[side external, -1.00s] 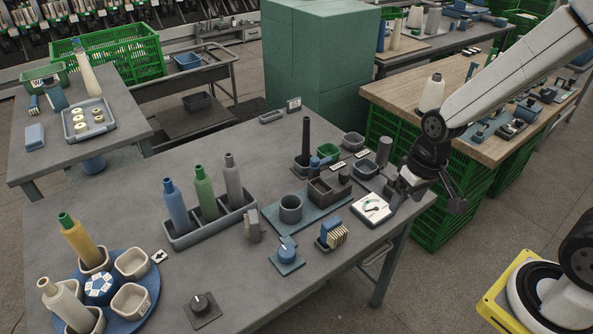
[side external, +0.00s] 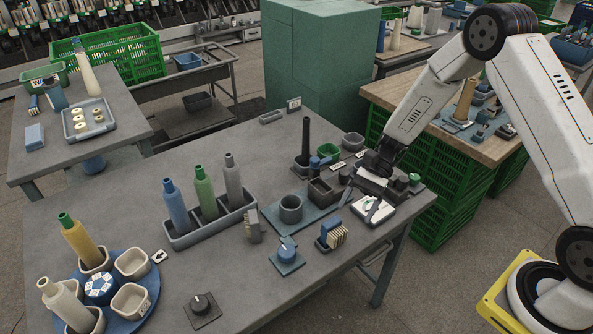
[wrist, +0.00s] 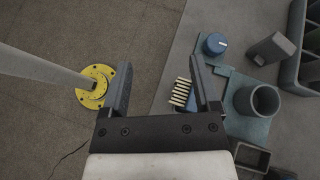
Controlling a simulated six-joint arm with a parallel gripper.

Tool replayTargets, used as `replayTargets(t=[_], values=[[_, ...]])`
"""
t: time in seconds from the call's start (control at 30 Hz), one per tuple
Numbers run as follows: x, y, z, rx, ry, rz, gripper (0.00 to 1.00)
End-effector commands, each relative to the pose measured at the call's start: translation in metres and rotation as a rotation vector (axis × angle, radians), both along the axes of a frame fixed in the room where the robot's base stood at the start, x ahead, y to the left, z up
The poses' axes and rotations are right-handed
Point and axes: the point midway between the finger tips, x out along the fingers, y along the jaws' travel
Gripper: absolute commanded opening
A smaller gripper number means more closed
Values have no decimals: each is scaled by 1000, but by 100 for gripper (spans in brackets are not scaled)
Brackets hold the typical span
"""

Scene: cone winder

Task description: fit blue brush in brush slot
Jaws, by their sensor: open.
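The blue brush (side external: 331,227) with cream bristles is near the table's front right edge. It is at a small dark grey holder (side external: 321,244); I cannot tell how far it sits inside. In the wrist view the brush's bristles (wrist: 180,92) show just left of the right finger, which hides part of its blue body. My gripper (side external: 358,204) is open and empty, above the table's right end, behind and right of the brush; in the wrist view its fingers (wrist: 158,62) are wide apart. I cannot clearly tell which part is the brush slot.
A blue-grey plate with a round cup (side external: 291,208) lies left of my gripper. A blue knob (side external: 287,252) and an upright grey block (side external: 252,225) stand further left. The table between knob and black dial (side external: 201,306) is clear.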

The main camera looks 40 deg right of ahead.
Motion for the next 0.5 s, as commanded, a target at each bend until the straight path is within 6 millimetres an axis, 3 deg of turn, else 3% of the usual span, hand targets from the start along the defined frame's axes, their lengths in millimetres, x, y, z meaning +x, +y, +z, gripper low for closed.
replayTargets(t=[0.3, 0.5], values=[[40, -6, -21, 318, 164, -224, 79], [56, -15, -30, 471, 213, -313, 79]])
